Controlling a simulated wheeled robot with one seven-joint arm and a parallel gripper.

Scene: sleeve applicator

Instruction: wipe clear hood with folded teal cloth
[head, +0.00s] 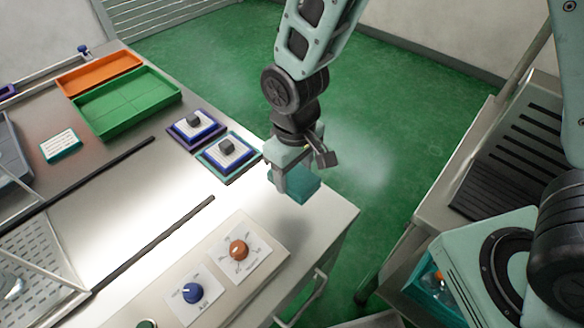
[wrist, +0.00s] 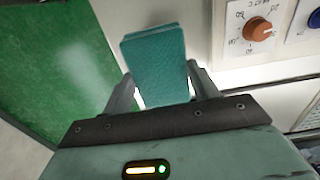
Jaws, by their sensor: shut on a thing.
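The folded teal cloth (head: 303,187) is a flat, thick rectangle held in my gripper (head: 283,180), over the right edge of the metal worktop. In the wrist view the cloth (wrist: 157,65) stands out between the two fingers of my gripper (wrist: 160,88), which are shut on it. What looks like the clear hood (head: 45,205) is at the left edge of the head view, as pale frame edges over a perforated plate. Most of it is cut off, and it is well apart from the cloth.
An orange knob (head: 238,249) and a blue knob (head: 193,292) stand on the worktop's front panel. Two square fixtures with dark blocks, one purple-edged (head: 181,143) and one teal-edged (head: 240,170), sit near the gripper. Green (head: 150,112) and orange (head: 97,70) trays lie farther back.

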